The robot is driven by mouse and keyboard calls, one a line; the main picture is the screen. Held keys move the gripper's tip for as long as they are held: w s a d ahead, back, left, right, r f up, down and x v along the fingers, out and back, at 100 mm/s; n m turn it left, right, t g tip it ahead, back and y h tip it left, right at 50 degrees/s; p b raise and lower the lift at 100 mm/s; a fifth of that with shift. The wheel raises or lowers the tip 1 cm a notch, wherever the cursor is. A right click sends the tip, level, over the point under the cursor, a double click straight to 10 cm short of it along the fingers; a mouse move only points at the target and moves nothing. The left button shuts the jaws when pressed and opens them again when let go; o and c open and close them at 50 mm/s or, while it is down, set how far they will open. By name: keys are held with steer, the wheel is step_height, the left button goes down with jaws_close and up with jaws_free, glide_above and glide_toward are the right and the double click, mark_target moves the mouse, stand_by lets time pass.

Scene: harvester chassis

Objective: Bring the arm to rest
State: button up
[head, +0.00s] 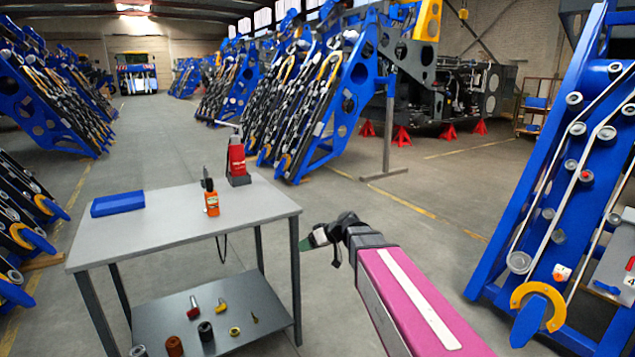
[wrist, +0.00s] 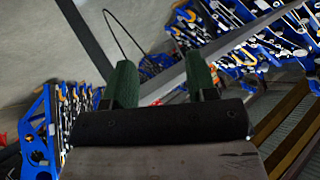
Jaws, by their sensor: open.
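My arm (head: 415,300), with a magenta link, reaches in from the lower right of the head view. My gripper (head: 308,241) hangs in the air just right of the grey table's right edge. In the wrist view my gripper (wrist: 160,85) shows two green fingers spread well apart, with nothing between them. It is open and empty.
The grey table (head: 150,232) bears a blue box (head: 118,204), an orange bottle (head: 211,198) and a red tool (head: 237,162). Its lower shelf (head: 262,295) holds several small parts. A blue chassis frame (head: 520,200) stands at right. Open floor (head: 400,215) lies behind my arm.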

steer(key=s+d+f+m+g+h, duration=0.1)
steer(key=s+d+f+m+h, duration=0.3)
steer(key=s+d+f, duration=0.3)
steer(key=s+d+f+m+g+h, duration=0.1)
steer(key=s+d+f+m+h, duration=0.3)
steer(key=d, duration=1)
steer(key=s+f+h, duration=0.2)
steer(key=s+f, duration=0.2)
steer(key=shift+f+m+g, duration=0.2)
steer(key=shift+m+g, duration=0.1)
steer(key=shift+m, duration=0.1)
